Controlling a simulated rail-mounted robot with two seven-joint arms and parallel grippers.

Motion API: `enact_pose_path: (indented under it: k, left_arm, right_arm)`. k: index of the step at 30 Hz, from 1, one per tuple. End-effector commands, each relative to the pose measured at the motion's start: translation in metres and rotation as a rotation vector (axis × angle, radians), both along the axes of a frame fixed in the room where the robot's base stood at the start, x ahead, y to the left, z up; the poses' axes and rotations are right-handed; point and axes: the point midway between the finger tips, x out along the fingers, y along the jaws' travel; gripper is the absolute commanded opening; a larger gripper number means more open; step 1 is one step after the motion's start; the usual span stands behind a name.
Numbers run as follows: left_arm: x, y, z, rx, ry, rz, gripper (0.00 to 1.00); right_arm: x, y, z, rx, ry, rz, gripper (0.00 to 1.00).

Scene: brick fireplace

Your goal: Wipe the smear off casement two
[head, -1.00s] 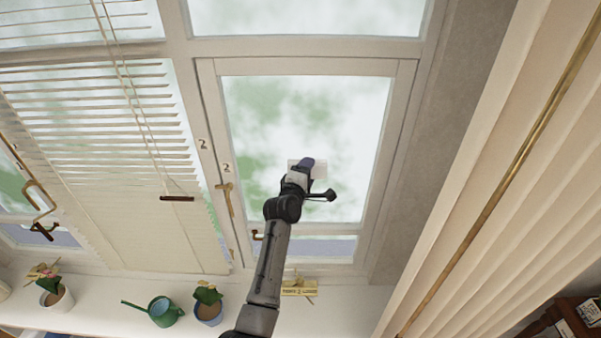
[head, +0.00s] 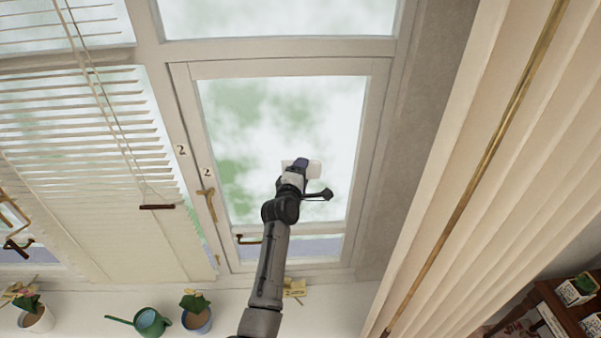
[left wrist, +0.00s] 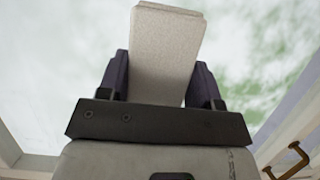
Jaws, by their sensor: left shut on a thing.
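Casement two (head: 290,68) is a white-framed window marked with a "2" on its left side, with a brass handle (head: 207,196) there. Its pane (head: 255,125) looks blurry white and green; I cannot tell a smear from the view outside. My left gripper (head: 298,168) is in front of the lower right part of the pane. It is shut on a pale block-like wiping pad (head: 314,169), which also shows between the two dark fingers in the left wrist view (left wrist: 165,55). I cannot tell whether the pad touches the glass. My right gripper is not in view.
A slatted blind (head: 85,150) hangs left of the casement. Pleated curtains (head: 490,150) hang at right. A brass stay (head: 250,240) sits at the casement's bottom. The sill holds a green watering can (head: 150,322), potted plants (head: 196,318) and a yellow tag (head: 294,288).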

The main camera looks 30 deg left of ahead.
Motion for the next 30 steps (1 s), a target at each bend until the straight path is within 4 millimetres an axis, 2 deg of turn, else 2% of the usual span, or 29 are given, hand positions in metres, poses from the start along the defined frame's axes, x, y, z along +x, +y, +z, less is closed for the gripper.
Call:
enact_pose_path:
  k: [18, 30]
  left_arm:
    - [-0.045, -0.027, 0.0, -0.001, 0.0, 0.0, 0.4]
    - [-0.051, -0.03, 0.0, 0.0, 0.0, 0.0, 0.4]
  right_arm:
    - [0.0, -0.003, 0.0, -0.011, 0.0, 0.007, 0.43]
    - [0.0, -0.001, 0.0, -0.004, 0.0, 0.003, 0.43]
